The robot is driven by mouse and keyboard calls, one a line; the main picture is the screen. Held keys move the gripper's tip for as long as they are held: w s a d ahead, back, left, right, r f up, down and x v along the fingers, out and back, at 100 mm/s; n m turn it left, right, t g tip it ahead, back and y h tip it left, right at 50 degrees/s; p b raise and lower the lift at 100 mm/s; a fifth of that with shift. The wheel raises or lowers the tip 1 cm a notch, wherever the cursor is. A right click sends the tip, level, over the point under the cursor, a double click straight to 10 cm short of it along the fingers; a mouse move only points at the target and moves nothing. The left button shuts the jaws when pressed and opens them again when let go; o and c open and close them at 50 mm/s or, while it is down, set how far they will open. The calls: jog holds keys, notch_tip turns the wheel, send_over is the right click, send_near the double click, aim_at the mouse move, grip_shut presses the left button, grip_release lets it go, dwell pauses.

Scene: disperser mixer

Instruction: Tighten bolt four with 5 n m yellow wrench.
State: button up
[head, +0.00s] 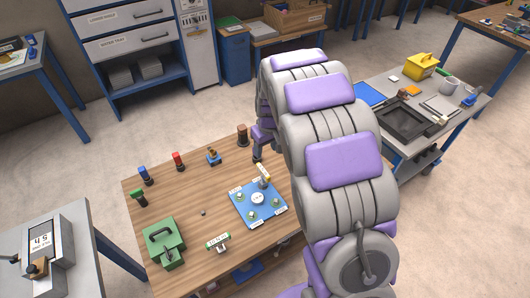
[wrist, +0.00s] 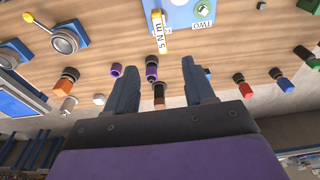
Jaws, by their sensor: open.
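The yellow wrench (head: 263,172), with a white "5 N m" label, stands at the back corner of the blue plate (head: 239,204). It also shows in the wrist view (wrist: 155,17), beyond my fingertips. The blue plate carries several labelled bolts around a white round centre; the label "TWO" is readable in the wrist view beside a bolt (wrist: 204,10). I cannot read which bolt is four; the wrench hides its own corner. My gripper (wrist: 158,60) is open and empty, with the wrench apart from both fingers. In the head view my arm partly covers the area right of the plate.
A green case (head: 164,243) and a green labelled tool (head: 217,241) lie on the wooden table. Red (head: 178,161), blue and green-topped pieces stand along its left and back edges. A brown cylinder (head: 242,134) stands at the back. Bare wood lies left of the plate.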

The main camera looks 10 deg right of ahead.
aim_at(263, 176)
jog(key=shift+r, duration=0.2)
jog(key=shift+d, duration=0.1)
jog(key=shift+c, duration=0.4)
jog(key=f+b, duration=0.1)
jog(key=f, duration=0.5)
jog(key=w+f+b, duration=0.1)
jog(key=f, duration=0.6)
jog(key=w+a+f+b, duration=0.1)
jog(key=f, duration=0.5)
jog(key=shift+w+f, duration=0.15)
jog(key=shift+c, duration=0.3)
grip_shut()
